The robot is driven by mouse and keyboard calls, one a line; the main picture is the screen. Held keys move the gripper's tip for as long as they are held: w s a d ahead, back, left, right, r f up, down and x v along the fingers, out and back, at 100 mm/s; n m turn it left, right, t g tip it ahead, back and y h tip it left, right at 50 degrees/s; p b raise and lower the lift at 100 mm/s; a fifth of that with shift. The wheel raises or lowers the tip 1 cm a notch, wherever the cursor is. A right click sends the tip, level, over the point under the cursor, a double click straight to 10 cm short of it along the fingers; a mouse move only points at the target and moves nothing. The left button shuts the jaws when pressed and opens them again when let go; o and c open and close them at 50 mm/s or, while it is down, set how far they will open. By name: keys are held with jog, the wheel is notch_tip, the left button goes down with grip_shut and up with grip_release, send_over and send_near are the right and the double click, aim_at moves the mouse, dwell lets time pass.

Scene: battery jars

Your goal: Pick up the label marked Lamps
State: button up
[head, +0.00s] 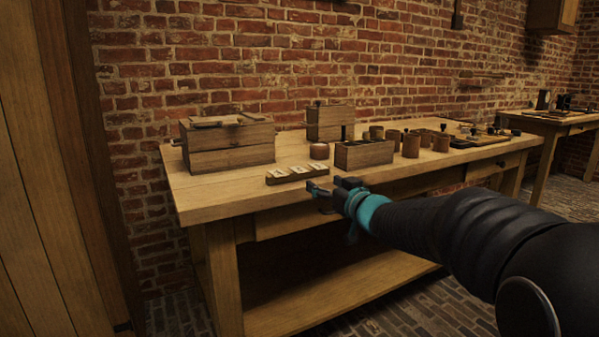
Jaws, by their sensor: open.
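A low wooden holder (270,181) lies near the front edge of the workbench, left of the middle. Several small pale labels (298,171) with dark marks sit in a row on it. The marks are too small to read, so I cannot tell which label says Lamps. My gripper (325,187) is open, just right of the holder and near the bench's front edge, with nothing seen between its fingers. My arm comes in from the lower right and hides part of the bench front.
The workbench (215,205) carries a large wooden box (230,146) at the left, a round wooden pot (319,151), an open wooden box (364,154) and several wooden jars (411,146). A taller box (329,122) stands behind. Bare top lies left of the holder.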

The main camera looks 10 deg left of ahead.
aim_at(304, 173)
jog(key=shift+f+x, duration=0.2)
jog(key=shift+x, duration=2.55)
jog(key=shift+f+x, duration=0.15)
jog(key=shift+x, duration=2.6)
jog(key=shift+d, duration=0.15)
jog(key=c, duration=0.8)
